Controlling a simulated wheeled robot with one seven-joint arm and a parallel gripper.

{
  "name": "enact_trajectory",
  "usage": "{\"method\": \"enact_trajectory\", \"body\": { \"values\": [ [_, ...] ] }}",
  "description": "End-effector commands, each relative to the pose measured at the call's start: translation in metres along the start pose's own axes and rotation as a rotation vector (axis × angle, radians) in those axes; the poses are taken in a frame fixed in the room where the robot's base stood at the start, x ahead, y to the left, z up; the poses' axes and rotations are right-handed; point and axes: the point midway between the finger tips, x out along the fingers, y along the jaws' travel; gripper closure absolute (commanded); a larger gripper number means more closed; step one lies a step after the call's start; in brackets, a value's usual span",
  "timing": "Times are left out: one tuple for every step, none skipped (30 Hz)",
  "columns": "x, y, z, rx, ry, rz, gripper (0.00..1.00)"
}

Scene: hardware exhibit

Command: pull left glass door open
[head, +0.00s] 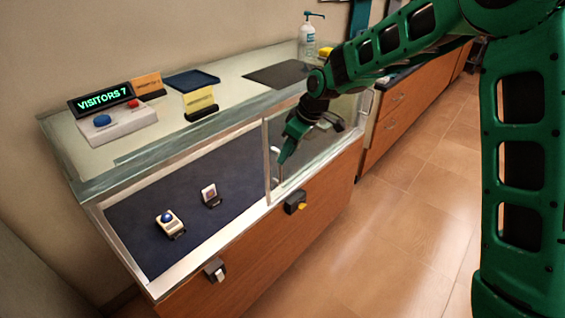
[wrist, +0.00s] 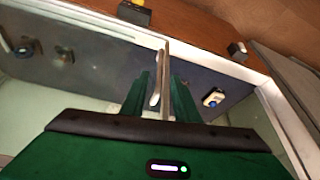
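The display case (head: 128,172) has a glass front. A glass panel with a pale upright edge (head: 266,160) covers its right part, and the left part looks clear of glass. A light upright handle (head: 275,160) is beside that edge. My gripper (head: 284,154) reaches down at the handle from the right. In the wrist view, my gripper (wrist: 161,98) has its two green fingers on either side of the upright handle and edge (wrist: 164,75). The fingers stand apart, with little gap around these parts. I cannot tell whether they press on them.
A blue-button device (head: 168,221) and a small block (head: 210,194) are inside the case. Locks (head: 215,270) and (head: 295,202) sit on the wooden front. A visitor sign (head: 101,99), button box (head: 117,122), trays and a pump bottle (head: 307,40) are on top. Floor at right is clear.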

Motion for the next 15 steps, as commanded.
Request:
{"method": "enact_trajectory", "body": {
  "values": [
    [-0.009, 0.001, 0.0, 0.0, 0.001, 0.002, 0.72],
    [-0.014, 0.001, 0.0, 0.001, 0.001, 0.002, 0.72],
    [-0.019, 0.001, 0.0, 0.001, 0.001, 0.002, 0.72],
    [-0.022, 0.001, 0.0, 0.001, 0.001, 0.002, 0.72],
    [-0.025, 0.001, 0.0, 0.001, 0.0, 0.002, 0.72],
    [-0.029, 0.001, 0.0, 0.001, 0.0, 0.001, 0.72],
    [-0.031, 0.001, 0.0, 0.001, 0.0, 0.001, 0.72],
    [-0.032, 0.001, 0.0, 0.001, 0.0, 0.001, 0.72],
    [-0.034, 0.001, 0.0, 0.001, 0.0, 0.0, 0.72],
    [-0.035, 0.001, 0.0, 0.001, 0.0, 0.0, 0.72],
    [-0.035, 0.001, 0.0, 0.001, 0.0, 0.0, 0.72],
    [-0.036, 0.001, 0.0, 0.001, -0.001, -0.001, 0.72],
    [-0.036, 0.001, 0.0, 0.001, -0.001, -0.001, 0.72],
    [-0.036, 0.001, 0.0, 0.001, -0.001, -0.001, 0.72],
    [-0.036, 0.001, 0.0, 0.001, -0.001, -0.001, 0.72]
  ]
}}
